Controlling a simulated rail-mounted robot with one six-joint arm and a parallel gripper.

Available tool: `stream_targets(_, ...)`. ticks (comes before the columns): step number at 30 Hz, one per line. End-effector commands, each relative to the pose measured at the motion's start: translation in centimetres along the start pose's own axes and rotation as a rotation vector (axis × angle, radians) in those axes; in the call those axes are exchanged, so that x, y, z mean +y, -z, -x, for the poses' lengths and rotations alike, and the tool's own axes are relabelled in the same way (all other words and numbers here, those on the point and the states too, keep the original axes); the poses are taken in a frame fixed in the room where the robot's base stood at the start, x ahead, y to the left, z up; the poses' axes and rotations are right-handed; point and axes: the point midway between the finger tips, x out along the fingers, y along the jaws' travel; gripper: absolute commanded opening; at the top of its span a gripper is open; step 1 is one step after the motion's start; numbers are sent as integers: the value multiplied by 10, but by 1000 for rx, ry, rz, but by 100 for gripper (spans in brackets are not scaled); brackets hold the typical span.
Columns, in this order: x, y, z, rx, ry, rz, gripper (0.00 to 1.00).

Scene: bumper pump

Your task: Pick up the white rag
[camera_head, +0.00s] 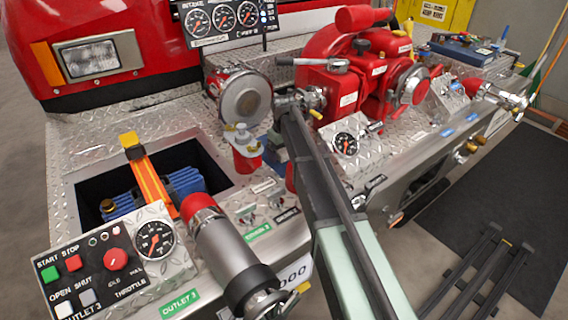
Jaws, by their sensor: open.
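I cannot make out a white rag for certain in the head view. A small pale, lumpy piece (240,136) sits above a red cylinder (247,161) near the middle of the bumper; I cannot tell whether it is cloth. My arm, with a pale green link and long dark bars, reaches from the bottom edge up toward the red pump. I cannot make out my gripper's fingertips at its far end.
The red pump (352,80) stands behind my arm. A control panel (95,268), a red-tipped nozzle (228,255) and an open well (82,205) with an orange strap (155,182) are left. A dark mat (455,215) lies on the right floor.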

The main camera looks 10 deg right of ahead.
Motion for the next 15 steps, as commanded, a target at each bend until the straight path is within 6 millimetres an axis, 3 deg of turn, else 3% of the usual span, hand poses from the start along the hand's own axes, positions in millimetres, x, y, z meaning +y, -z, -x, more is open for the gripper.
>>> stream_targets(6,0,0,0,0,0,0,90)
stream_targets(15,0,0,0,0,0,0,44)
